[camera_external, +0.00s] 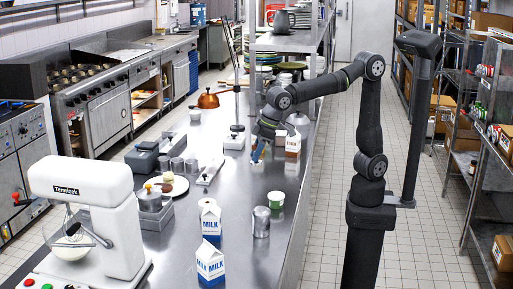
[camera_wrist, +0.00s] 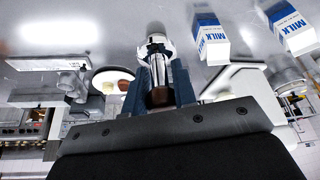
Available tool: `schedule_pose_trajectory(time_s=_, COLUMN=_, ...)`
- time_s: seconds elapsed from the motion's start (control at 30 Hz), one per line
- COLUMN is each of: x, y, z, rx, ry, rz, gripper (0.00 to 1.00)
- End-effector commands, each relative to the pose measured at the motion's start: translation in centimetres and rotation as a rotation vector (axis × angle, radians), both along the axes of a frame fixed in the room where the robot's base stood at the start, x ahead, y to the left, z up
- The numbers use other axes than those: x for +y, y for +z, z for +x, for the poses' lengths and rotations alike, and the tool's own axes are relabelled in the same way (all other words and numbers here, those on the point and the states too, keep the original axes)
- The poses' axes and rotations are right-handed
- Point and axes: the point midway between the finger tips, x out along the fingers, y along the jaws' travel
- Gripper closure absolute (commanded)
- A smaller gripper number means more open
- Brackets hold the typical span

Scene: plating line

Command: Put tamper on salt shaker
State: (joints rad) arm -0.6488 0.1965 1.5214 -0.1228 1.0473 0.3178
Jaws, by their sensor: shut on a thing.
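My gripper (camera_external: 257,151) has blue fingers and is low over the steel counter, beyond the milk cartons. In the wrist view, my gripper (camera_wrist: 158,84) is shut on the tamper (camera_wrist: 157,48), which has a shiny metal end and a brown end (camera_wrist: 160,97) between the fingers. The tamper is too small to make out in the external view. I cannot pick out the salt shaker for certain.
Two milk cartons (camera_external: 210,219) (camera_external: 210,263) stand near a white mixer (camera_external: 88,205). A green-and-white cup (camera_external: 276,200) is behind the metal cylinder. A brown-and-white carton (camera_external: 293,143) stands close to my gripper. A plate with food (camera_external: 174,190) lies left. The counter's middle (camera_external: 232,192) is clear.

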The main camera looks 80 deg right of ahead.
Motion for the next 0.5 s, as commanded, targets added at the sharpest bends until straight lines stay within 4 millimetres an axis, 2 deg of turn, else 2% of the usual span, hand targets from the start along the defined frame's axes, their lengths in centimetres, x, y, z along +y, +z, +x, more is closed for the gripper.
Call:
schedule_pose_trajectory(time_s=0.17, x=1.5, y=-0.7, z=-1.5, rx=0.001, ry=0.026, rz=-0.001, gripper=0.98)
schedule_pose_trajectory(time_s=0.5, x=8.6, y=-5.2, z=-3.4, rx=0.002, ry=0.027, rz=-0.003, gripper=0.98)
